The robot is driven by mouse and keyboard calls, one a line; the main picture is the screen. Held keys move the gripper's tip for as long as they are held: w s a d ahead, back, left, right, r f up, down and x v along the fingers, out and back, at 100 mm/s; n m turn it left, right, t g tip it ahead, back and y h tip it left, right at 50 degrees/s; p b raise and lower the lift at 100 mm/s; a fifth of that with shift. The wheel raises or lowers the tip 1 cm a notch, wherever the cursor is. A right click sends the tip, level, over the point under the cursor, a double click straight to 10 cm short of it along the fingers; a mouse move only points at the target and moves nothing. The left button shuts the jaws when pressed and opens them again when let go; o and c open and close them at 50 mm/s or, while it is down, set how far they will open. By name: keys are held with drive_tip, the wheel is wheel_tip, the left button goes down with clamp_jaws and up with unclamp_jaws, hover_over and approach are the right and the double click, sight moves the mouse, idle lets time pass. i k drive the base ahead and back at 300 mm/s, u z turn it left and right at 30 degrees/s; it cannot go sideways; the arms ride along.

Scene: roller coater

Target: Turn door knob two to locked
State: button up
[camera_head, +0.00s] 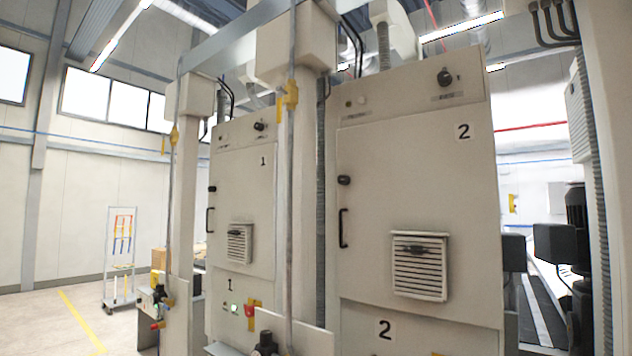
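Cabinet two (418,180) is a tall beige cabinet right of the middle, marked with a "2" on its door and another below. A small black door knob (344,180) sits at the left edge of its door, above a black upright pull handle (343,228). The door looks closed. I cannot read the knob's position at this size. A black rotary switch (444,78) is on the panel above the door. My gripper is not in view.
Cabinet one (243,190), with a similar knob (212,189) and handle, stands to the left. Between the cabinets are a post and a vertical pipe (290,200). A louvred vent (420,266) juts from door two. Open floor (40,325) lies far left.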

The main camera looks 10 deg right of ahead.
sight(345, 180)
drive_tip(key=u, duration=0.4)
drive_tip(key=k, duration=0.85)
drive_tip(key=z, duration=0.65)
drive_tip(key=i, duration=1.45)
drive_tip(key=u, duration=0.2)
